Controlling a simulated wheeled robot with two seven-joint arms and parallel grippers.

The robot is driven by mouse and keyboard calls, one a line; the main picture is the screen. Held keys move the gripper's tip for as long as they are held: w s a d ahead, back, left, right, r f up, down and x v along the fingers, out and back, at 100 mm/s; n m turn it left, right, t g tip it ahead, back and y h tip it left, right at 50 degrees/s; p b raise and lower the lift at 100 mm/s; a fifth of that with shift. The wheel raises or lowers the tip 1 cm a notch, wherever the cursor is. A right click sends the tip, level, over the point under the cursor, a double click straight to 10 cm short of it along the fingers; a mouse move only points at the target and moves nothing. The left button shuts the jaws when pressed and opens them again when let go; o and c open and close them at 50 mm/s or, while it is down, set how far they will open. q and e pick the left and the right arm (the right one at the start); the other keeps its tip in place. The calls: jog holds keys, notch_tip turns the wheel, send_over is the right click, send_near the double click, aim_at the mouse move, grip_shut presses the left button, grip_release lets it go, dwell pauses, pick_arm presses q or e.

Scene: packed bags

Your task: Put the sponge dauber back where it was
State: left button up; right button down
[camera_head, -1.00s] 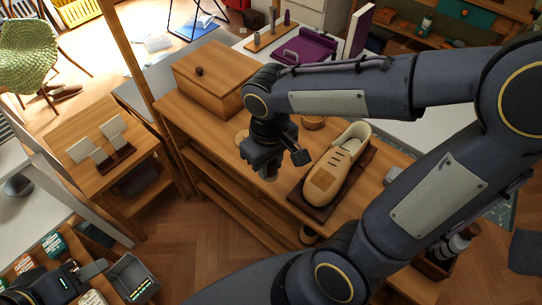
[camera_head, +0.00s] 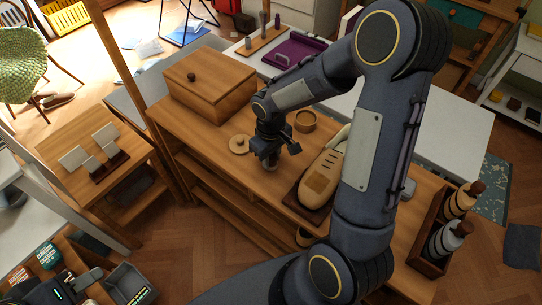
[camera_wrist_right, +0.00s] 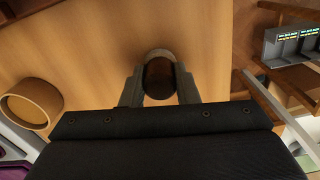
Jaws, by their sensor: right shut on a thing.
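My right gripper (camera_head: 268,158) is shut on the sponge dauber (camera_wrist_right: 158,78), a round dark-brown piece with a paler rim, gripped between both fingers in the right wrist view. In the head view the gripper points down near the table's front edge and mostly hides the dauber; I cannot tell whether it touches the tabletop. A round wooden lid with a knob (camera_head: 240,144) lies just left of the gripper. An open round wooden pot (camera_head: 306,121) stands behind it to the right and shows in the wrist view (camera_wrist_right: 32,104). My left gripper (camera_head: 88,280) is at the lower left, its jaws unclear.
A tan shoe (camera_head: 322,177) sits on a dark board right of the right gripper. A lidded wooden box (camera_head: 208,85) stands at the table's left end. A crate (camera_head: 430,258) with bottles is at the right. Bare tabletop lies between the box and the pot.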

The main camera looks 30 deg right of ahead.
jog(key=shift+f, duration=0.2)
jog(key=c, duration=1.1)
grip_release()
